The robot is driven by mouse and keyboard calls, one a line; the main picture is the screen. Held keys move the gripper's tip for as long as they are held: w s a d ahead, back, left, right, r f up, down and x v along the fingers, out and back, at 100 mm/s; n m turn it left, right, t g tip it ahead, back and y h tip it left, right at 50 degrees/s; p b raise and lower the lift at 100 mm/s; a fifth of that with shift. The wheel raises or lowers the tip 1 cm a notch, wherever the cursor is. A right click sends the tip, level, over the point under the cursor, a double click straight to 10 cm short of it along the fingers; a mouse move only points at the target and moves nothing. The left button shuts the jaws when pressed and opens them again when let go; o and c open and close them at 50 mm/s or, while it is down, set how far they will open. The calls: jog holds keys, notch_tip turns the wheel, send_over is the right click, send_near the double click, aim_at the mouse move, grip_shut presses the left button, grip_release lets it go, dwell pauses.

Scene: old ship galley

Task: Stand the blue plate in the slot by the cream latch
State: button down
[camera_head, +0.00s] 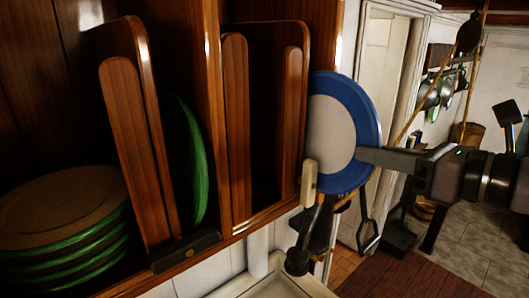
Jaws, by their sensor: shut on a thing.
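The blue plate (329,125) has a wide blue rim and a pale middle. It is upright, with its face toward the camera. My gripper (376,157) is shut on the plate's right edge. The plate is just right of the wooden rack, outside the slot (265,145). That slot lies between two wooden dividers and looks empty. The cream latch (309,183) stands upright at the rack's right front corner, overlapping the plate's lower left in the picture. I cannot tell whether plate and latch touch.
A green plate (190,160) stands in the left slot, above a dark latch (185,250) lying along the shelf edge. Several green-rimmed plates (65,205) are stacked at far left. Dark utensils (368,228) hang below the blue plate. Floor is open at right.

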aim_at(318, 141)
jog(key=shift+r+b+x, duration=0.15)
jog(key=shift+b+x, duration=0.3)
jog(key=shift+x, duration=0.45)
jog(key=shift+r+b+x, duration=0.1)
jog(key=shift+b+x, duration=0.3)
jog(key=shift+x, duration=0.45)
jog(key=shift+b+x, duration=0.45)
jog(key=shift+x, duration=0.7)
jog(key=shift+r+b+x, duration=0.2)
jog(key=shift+x, duration=0.7)
jog(key=shift+r+b+x, duration=0.2)
jog(key=shift+x, duration=0.7)
jog(key=shift+r+b+x, duration=0.15)
jog(key=shift+b+x, duration=0.05)
jog(key=shift+x, duration=0.7)
jog(key=shift+f, duration=0.1)
jog(key=shift+w+a+f+b, duration=0.15)
jog(key=shift+w+f+b, duration=0.05)
jog(key=shift+f+b, duration=0.55)
jog(key=shift+r, duration=0.15)
